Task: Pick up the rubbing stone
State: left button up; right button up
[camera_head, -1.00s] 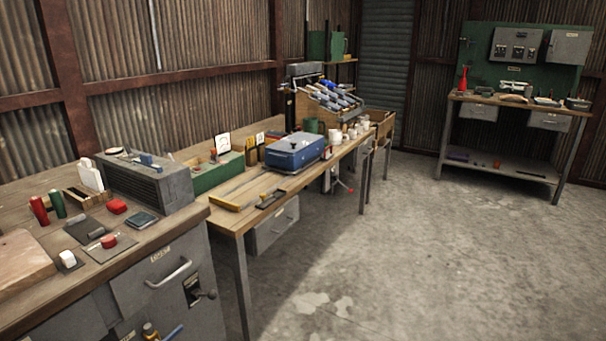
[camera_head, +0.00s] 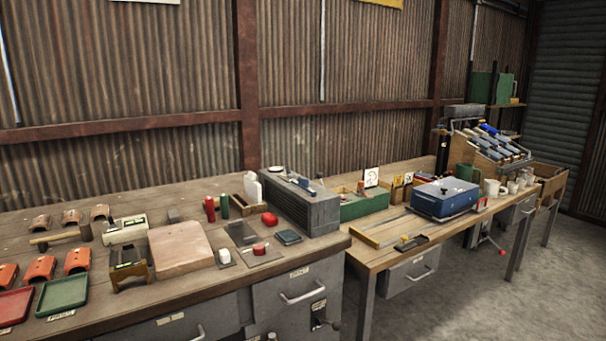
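Neither of my grippers is in view. I cannot tell for sure which thing is the rubbing stone. A flat dark grey plate (camera_head: 241,234) lies right of the board. A dark teal flat block (camera_head: 289,237) lies nearer the bench's right end. A white piece (camera_head: 225,256) and a red round piece (camera_head: 259,249) sit on small dark pads.
A grey ribbed box (camera_head: 300,203) stands at the bench's right end. A hammer (camera_head: 62,236), orange curved pieces (camera_head: 40,268) and a green tray (camera_head: 62,295) are at left. A second table holds a blue case (camera_head: 446,198). Concrete floor is clear at right.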

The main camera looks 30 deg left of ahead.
aim_at(173, 217)
jog(key=u, duration=1.6)
jog(key=z, duration=0.1)
